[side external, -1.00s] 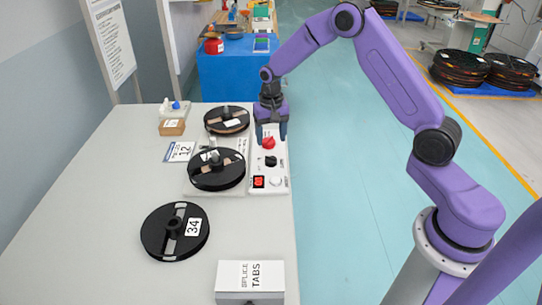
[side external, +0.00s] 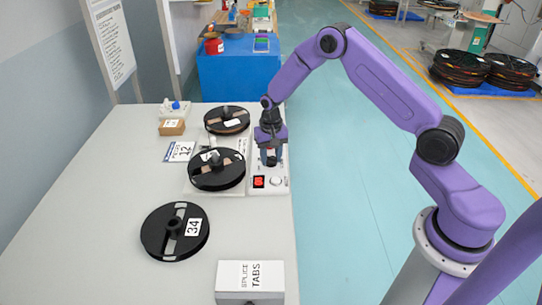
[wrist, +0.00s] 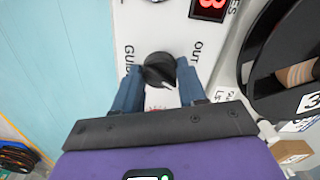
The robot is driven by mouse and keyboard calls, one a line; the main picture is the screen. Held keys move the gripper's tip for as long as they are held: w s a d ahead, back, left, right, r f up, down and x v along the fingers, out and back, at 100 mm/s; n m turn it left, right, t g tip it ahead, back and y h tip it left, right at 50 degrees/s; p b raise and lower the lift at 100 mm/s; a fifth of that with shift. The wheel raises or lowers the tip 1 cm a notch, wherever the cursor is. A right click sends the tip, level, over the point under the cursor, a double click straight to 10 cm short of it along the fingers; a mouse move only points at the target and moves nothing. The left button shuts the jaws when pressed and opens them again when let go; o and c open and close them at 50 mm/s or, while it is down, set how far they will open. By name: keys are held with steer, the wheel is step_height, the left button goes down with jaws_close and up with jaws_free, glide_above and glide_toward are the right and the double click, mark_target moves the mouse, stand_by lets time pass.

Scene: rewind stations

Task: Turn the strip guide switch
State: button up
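The strip guide switch is a black knob (wrist: 159,68) with a pale pointer line, on the white control panel (wrist: 135,20). In the wrist view the pointer line aims toward the lower right, and the letters "GUID" and "OUT" are printed on either side. My gripper (wrist: 160,72) is over the knob, with its two blue fingers apart, one on each side. I cannot tell whether the fingertips touch it. In the side view my gripper (side external: 271,160) hides most of the knob and the red knob behind it.
Black reels (side external: 217,170) (side external: 227,120) stand just left. Reel 34 (side external: 160,232) and the splice tabs box (side external: 250,278) lie nearer on the table.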

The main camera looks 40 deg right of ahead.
mark_target(271, 157)
steer(key=c, duration=0.4)
steer(key=n, duration=0.6)
steer(key=shift+n, duration=0.3)
steer(key=n, duration=0.5)
steer(key=shift+n, duration=0.3)
steer(key=o, duration=1.1)
steer(key=shift+r, duration=0.2)
step_height(271, 157, up, 17)
steer(key=shift+r, duration=0.1)
